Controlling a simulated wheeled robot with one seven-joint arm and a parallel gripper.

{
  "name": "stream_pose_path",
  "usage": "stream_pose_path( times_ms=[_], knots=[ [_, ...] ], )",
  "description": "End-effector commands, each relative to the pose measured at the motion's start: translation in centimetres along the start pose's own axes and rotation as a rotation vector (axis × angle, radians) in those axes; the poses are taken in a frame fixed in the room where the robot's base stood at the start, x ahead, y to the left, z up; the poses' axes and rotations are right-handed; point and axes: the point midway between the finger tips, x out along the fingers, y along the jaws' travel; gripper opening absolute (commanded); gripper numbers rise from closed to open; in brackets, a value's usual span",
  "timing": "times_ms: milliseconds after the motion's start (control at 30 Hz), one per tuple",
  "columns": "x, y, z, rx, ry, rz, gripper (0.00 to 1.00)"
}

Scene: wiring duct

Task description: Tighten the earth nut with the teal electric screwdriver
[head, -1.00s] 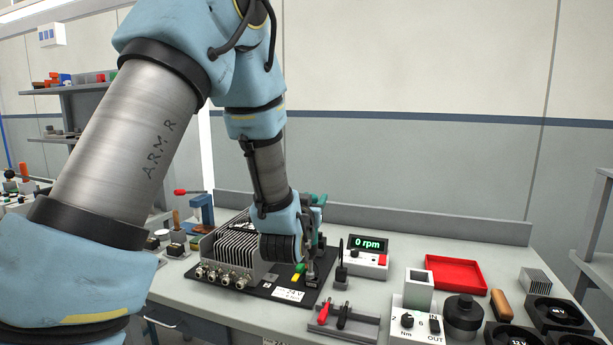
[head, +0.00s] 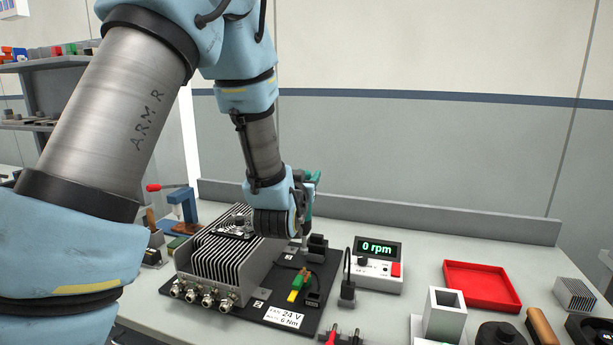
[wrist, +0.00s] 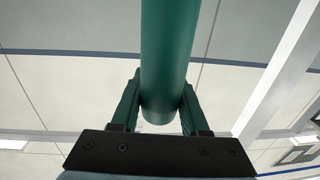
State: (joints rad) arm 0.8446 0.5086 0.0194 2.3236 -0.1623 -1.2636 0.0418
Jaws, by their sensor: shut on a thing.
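My gripper (wrist: 160,106) is shut on the teal electric screwdriver (wrist: 168,50), whose smooth round body fills the middle of the wrist view between the two fingers. In the head view a bit of the teal screwdriver (head: 316,180) shows behind my wrist, above the back right part of the black board (head: 240,314). Its lower end is mostly hidden by my wrist, and I cannot tell whether it touches anything. A green and yellow piece (head: 298,285) sits on the board. I cannot make out the earth nut itself.
A finned grey housing (head: 215,262) stands on the board's left. A label (head: 285,317) reads 24 V, 6 Nm. A meter (head: 377,262) reads 0 rpm, with a black plug-like block (head: 347,292) beside it.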

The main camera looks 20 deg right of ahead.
Motion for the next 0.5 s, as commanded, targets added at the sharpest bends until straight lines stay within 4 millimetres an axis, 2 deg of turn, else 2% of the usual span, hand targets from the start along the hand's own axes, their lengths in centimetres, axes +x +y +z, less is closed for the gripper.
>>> stream_pose_path(
  times_ms=[267,500],
  knots=[
    [0.0,0.0,-0.1,-0.001,0.009,0.003,0.00],
    [0.0,0.0,2.0,-0.001,0.007,0.003,0.00]
  ],
)
